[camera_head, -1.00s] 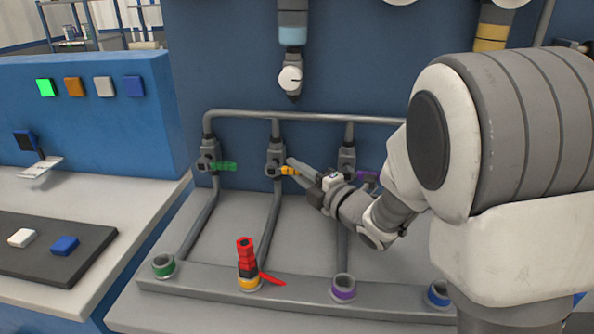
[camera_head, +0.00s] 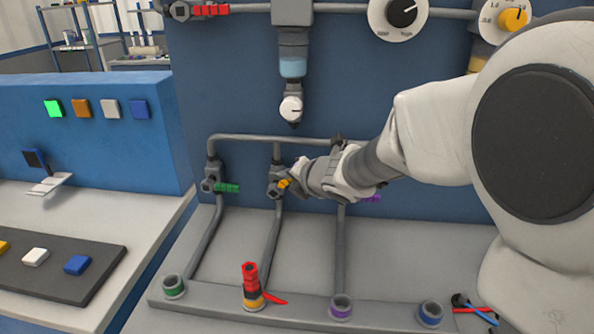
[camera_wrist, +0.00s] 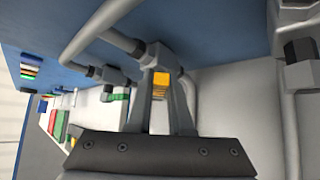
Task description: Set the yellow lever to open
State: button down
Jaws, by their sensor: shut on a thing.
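The yellow lever (camera_head: 284,184) sits on the grey valve of the second pipe from the left. Its visible part slants slightly up to the right. My gripper (camera_head: 295,179) is shut on it from the right and hides its outer end. In the wrist view, the yellow lever (camera_wrist: 161,82) shows between the two grey fingers (camera_wrist: 160,98), in front of the valve body. I cannot tell exactly how far the lever is turned.
A green lever (camera_head: 227,188) is on the valve to the left, and a purple lever (camera_head: 372,199) shows partly behind my arm. A red piece (camera_head: 249,275) stands on the yellow-ringed socket in front. Grey pipes run above and below the valves.

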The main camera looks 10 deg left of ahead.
aim_at(280, 182)
jog(key=a+r+n+h+p, duration=0.1)
jog(key=h+p, duration=0.1)
jog(key=a+r+n+h+p, duration=0.1)
jog(key=h+p, duration=0.1)
jog(key=p, duration=0.1)
jog(key=shift+a+n, duration=0.2)
jog(key=shift+n, duration=0.1)
jog(key=a+n+h+p, duration=0.1)
jog(key=h+p, duration=0.1)
jog(key=shift+s+p, duration=0.1)
jog(key=shift+p, duration=0.2)
jog(key=shift+a+f+h+p, duration=0.15)
jog(key=shift+a+h+p, duration=0.05)
jog(key=shift+h+p, duration=0.2)
jog(key=shift+f, duration=0.1)
jog(key=c, duration=0.8)
grip_release()
